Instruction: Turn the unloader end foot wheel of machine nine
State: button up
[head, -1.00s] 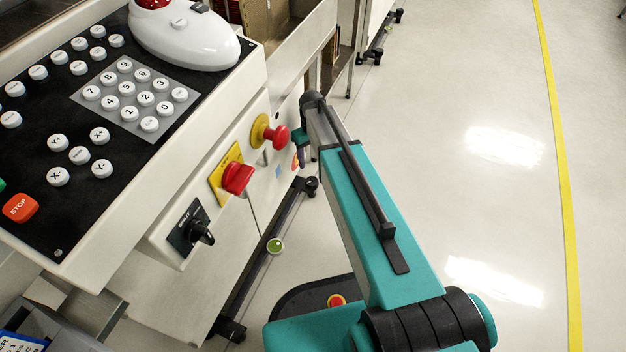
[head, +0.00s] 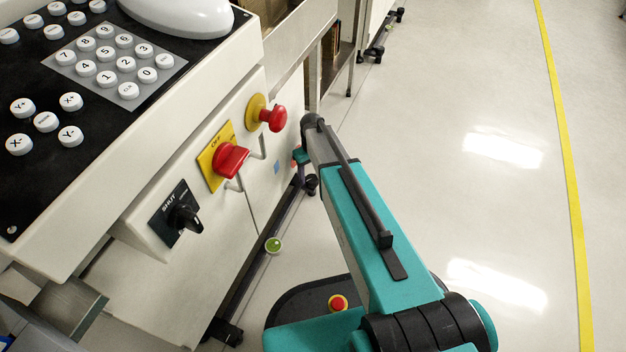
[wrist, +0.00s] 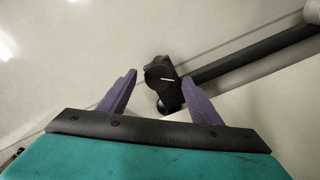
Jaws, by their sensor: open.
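The foot wheel (wrist: 158,72) is a dark round knob with a white mark, at the end of a dark floor rail. In the wrist view it lies between and just beyond the purple fingertips of my gripper (wrist: 160,77). The right fingertip is close beside it; I cannot tell whether they touch. My gripper is open, with nothing in its jaws. In the head view a dark foot (head: 312,184) shows at the far end of the rail, low beside the machine, with my gripper end mostly hidden by my arm.
The console with its keypad (head: 117,62), red knob (head: 231,160), red button (head: 272,118) and black switch (head: 185,217) overhangs at left. A round green level (head: 273,245) sits by the rail. Open floor (head: 480,215) lies to the right, with a yellow line (head: 572,200).

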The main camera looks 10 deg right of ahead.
jog(key=shift+f+b, duration=0.35)
jog(key=shift+f, duration=0.85)
jog(key=c, duration=1)
jog(key=shift+d, duration=0.15)
jog(key=shift+c, duration=0.2)
jog(key=shift+r+n+p, duration=0.15)
jog(key=shift+n+p, duration=0.25)
jog(key=shift+p, duration=0.3)
jog(key=shift+p, duration=0.3)
